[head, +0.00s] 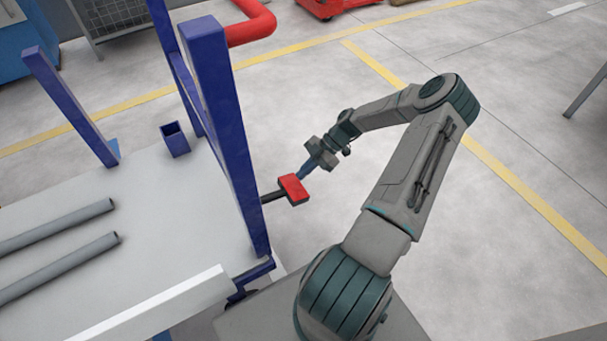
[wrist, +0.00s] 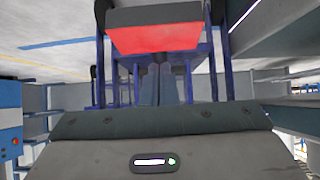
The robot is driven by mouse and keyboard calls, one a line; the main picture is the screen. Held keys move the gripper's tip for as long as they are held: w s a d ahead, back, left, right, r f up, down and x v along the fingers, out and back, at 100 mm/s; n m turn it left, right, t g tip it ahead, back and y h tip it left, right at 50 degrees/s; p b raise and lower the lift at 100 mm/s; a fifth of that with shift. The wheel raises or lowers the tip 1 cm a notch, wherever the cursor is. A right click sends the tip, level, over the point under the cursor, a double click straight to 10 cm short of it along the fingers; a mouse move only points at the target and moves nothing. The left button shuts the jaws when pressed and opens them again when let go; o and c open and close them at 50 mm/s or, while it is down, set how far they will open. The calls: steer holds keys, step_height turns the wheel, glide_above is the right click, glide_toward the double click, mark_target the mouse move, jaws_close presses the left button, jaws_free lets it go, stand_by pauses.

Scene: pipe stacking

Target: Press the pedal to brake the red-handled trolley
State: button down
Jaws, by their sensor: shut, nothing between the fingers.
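The red pedal (head: 293,190) sticks out on a dark lever (head: 273,197) from the trolley's side. The trolley has blue posts (head: 222,110), a pale deck (head: 190,220) and a red handle (head: 255,28) at its far end. My gripper (head: 302,175) is shut and empty, its fingertips right at the pedal's far edge. I cannot tell whether they touch it.
Two grey pipes (head: 60,268) lie on the trolley deck at the left. A blue upright post (head: 235,150) stands close left of the pedal. Open floor with yellow lines (head: 500,175) lies to the right and beyond. A red wheeled thing (head: 325,8) stands far back.

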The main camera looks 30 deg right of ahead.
steer(key=p+v, duration=0.2)
steer(key=v, duration=0.8)
steer(key=shift+d+f, duration=0.2)
steer(key=shift+d, duration=0.05)
